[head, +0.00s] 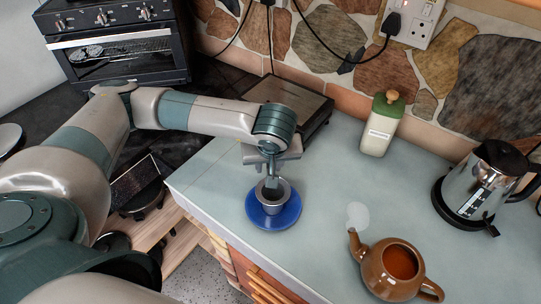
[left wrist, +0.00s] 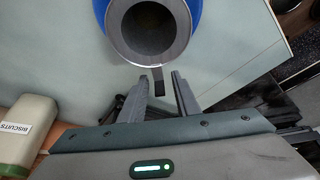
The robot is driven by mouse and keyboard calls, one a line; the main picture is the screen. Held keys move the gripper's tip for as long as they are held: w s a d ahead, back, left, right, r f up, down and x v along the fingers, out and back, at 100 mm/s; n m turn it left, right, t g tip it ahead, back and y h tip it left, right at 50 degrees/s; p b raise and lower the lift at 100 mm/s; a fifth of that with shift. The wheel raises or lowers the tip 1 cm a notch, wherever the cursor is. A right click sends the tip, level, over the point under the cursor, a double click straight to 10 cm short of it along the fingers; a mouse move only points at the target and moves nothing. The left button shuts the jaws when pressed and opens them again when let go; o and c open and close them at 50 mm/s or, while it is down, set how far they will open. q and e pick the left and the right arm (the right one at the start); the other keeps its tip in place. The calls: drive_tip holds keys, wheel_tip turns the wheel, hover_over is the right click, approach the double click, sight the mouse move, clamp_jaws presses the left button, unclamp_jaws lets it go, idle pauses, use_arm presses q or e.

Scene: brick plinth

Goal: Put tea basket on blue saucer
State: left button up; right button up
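The tea basket (head: 267,205) is a grey metal cup with a dark inside. It sits upright on the blue saucer (head: 285,217) on the counter. In the left wrist view, the basket's round rim (left wrist: 182,41) and short tab handle (left wrist: 158,82) show, with blue saucer edges (left wrist: 101,12) behind. My left gripper (head: 271,181) is at the basket's far rim. In the left wrist view, its fingers (left wrist: 160,77) are apart, with the end of the tab between their tips and a gap visible. My right gripper is not in view.
A brown teapot (head: 381,278) of reddish tea stands at the front right, beside a pale spoon rest (head: 358,214). A biscuit jar (head: 381,128) and a metal kettle (head: 478,181) stand farther back.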

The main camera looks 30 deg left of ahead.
use_arm(q)
drive_tip(key=b+v, duration=0.2)
drive_tip(key=v, duration=0.5)
drive_tip(key=shift+d+r, duration=0.15)
drive_tip(key=shift+r, duration=0.1)
drive_tip(key=shift+b+v, duration=0.35)
drive_tip(key=shift+v, duration=0.55)
